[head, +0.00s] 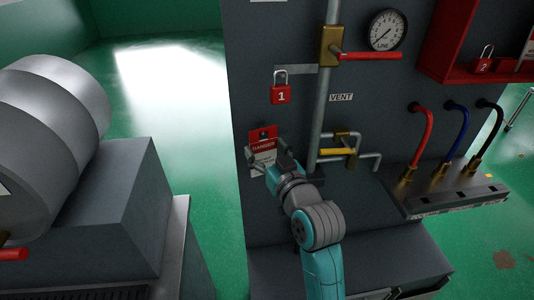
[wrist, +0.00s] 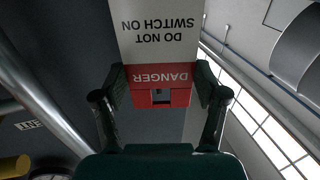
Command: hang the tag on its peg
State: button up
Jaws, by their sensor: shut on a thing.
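The tag (head: 260,135) is a flat card with a red top and a white lower part reading "DANGER" and "DO NOT SWITCH ON". My gripper (head: 264,146) is shut on it by its side edges, in front of the dark panel, below the padlock marked 1. In the wrist view the tag (wrist: 158,30) appears upside down, with a square hole in its red part between the fingers of my gripper (wrist: 160,82). I cannot pick out the peg in either view; the tag and gripper cover part of the panel. I cannot tell whether the tag touches the panel.
The red padlock (head: 281,94) hangs from a grey bar above. A vertical pipe (head: 324,100) with a red-handled valve (head: 368,56) and a yellow-handled valve (head: 337,152) stand right of my gripper. Hoses (head: 424,140) rise further right. A large grey cylinder (head: 50,130) is at left.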

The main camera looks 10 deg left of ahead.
aim_at(267, 150)
jog(key=shift+w+a+f, duration=0.1)
jog(key=shift+w+a, duration=0.15)
jog(key=shift+w, duration=0.65)
jog(key=shift+w+a+f, duration=0.15)
jog(key=shift+w+f, duration=0.15)
jog(key=shift+w, duration=0.3)
jog(key=o, duration=1)
